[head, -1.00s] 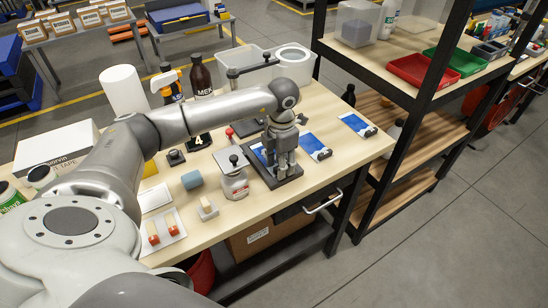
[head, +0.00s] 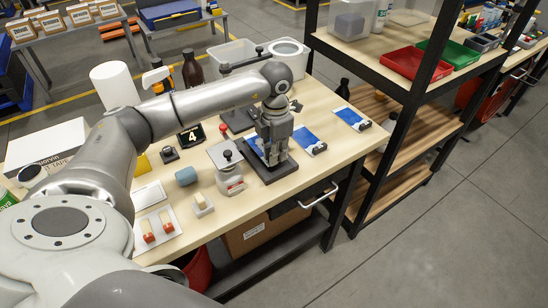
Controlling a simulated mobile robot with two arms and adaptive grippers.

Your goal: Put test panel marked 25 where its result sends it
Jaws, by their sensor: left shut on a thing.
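My left gripper (head: 276,160) points down over a black base plate (head: 290,168) on the bench and is shut on a blue panel (head: 254,147). The panel is mostly hidden behind the gripper, and I cannot read its number. Two more blue-and-white panels, a nearer one (head: 309,140) and a farther one (head: 351,118), lie on the bench to the right, each with a dark piece at its end. Their marks are too small to read. My right gripper is not in view.
A red tray (head: 414,66) and a green tray (head: 447,56) sit on the shelf at right. The bench's right end is partly clear.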

